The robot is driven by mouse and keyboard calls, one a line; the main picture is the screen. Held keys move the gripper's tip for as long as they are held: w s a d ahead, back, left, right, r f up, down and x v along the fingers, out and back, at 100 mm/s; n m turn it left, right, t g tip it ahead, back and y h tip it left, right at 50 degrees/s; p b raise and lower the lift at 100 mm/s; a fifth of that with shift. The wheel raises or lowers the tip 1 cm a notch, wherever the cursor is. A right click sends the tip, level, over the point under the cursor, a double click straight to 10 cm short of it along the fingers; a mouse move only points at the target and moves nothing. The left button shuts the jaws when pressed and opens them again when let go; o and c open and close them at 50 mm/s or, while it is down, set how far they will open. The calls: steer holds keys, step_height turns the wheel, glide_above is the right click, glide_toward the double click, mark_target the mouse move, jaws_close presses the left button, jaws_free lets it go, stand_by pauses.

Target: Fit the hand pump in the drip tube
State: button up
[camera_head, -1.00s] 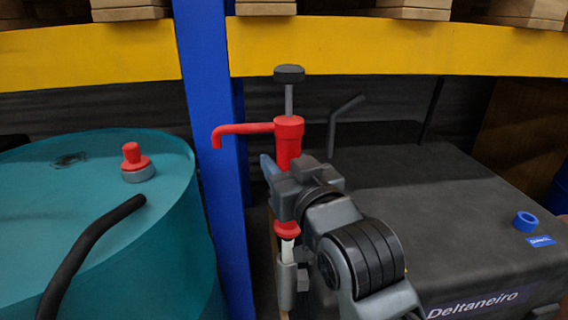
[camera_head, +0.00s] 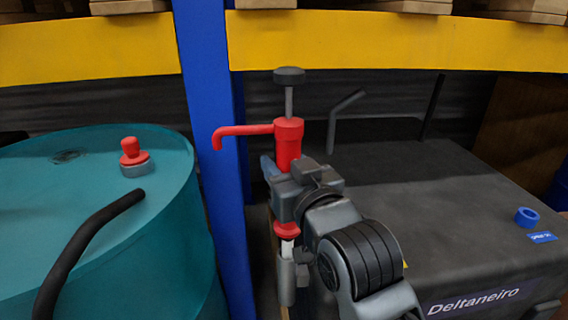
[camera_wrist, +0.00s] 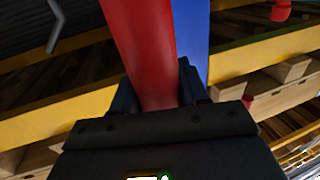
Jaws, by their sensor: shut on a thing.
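The hand pump (camera_head: 288,140) is red and upright in the head view, with a black knob on top and a spout pointing left. My gripper (camera_head: 284,188) is shut on its red body. The body also fills the middle of the wrist view (camera_wrist: 145,50), between the dark fingers (camera_wrist: 155,92). Below the gripper are a red collar and a short white stem. A grey upright tube (camera_head: 287,285), apparently the drip tube, stands in line below it. The stem meets the tube's top in the picture; I cannot tell how far inside it is. My arm partly covers this area.
A teal drum (camera_head: 175,220) with a red-topped plug (camera_head: 133,160) and a black hose stands left. A blue post (camera_head: 215,130) rises close behind the spout. A dark box (camera_head: 440,220) with a blue ring (camera_head: 526,217) fills the right. Yellow shelf beams (camera_head: 400,45) cross above.

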steer(key=shift+f+b, duration=2)
steer(key=shift+f, duration=1.45)
stand_by(3.0)
steer(key=o, duration=1.2)
steer(key=shift+o, duration=0.2)
steer(key=shift+s, duration=0.1)
